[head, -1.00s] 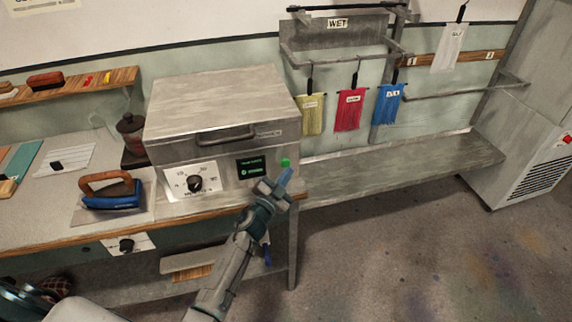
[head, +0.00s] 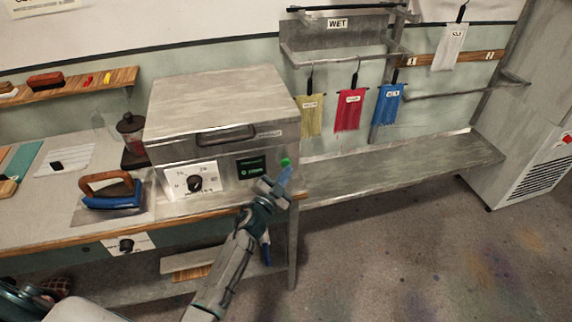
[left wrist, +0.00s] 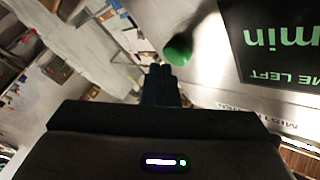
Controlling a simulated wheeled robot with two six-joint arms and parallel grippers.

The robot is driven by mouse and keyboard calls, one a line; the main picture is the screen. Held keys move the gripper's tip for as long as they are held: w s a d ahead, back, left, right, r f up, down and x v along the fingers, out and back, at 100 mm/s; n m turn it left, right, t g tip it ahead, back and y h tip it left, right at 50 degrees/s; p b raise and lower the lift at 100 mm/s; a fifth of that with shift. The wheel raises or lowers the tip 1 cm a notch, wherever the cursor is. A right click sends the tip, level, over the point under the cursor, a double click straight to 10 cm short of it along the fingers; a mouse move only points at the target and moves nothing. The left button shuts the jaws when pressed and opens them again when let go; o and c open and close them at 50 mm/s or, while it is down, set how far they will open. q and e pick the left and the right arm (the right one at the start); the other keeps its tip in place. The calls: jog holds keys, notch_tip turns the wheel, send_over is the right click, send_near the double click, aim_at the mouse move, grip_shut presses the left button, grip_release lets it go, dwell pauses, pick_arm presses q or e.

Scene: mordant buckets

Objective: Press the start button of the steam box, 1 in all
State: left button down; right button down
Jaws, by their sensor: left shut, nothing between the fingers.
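The steam box (head: 222,110) is a grey metal box on the bench, with a dial (head: 195,183) and a small display (head: 251,168) on its front. The green start button (head: 285,162) is at the right end of that front. My left gripper (head: 285,175) is shut and empty, its tips just below the button. In the left wrist view the round green button (left wrist: 178,48) lies just beyond the shut fingertips (left wrist: 161,76), and I see a small gap. The display (left wrist: 275,40) there shows "min" and part of "LEFT" upside down. My right gripper is out of view.
A blue iron (head: 112,196) with a wooden handle stands on the bench left of the box. Coloured cloths (head: 348,110) hang from a rack to the right, above a bare metal shelf (head: 400,168). The floor at right is clear.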

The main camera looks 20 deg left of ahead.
pick_arm(q)
jog(key=shift+w+a, duration=0.4)
jog(key=shift+w, duration=0.15)
dwell(0.8)
dwell(0.3)
jog(key=shift+s+d+p, duration=0.3)
jog(key=shift+s+d, duration=0.25)
jog(key=shift+s, duration=0.25)
jog(key=s+d, duration=0.1)
jog(key=s, duration=0.1)
jog(key=s+d+p, duration=0.1)
jog(key=s, duration=0.1)
jog(key=shift+d, duration=0.4)
dwell(0.4)
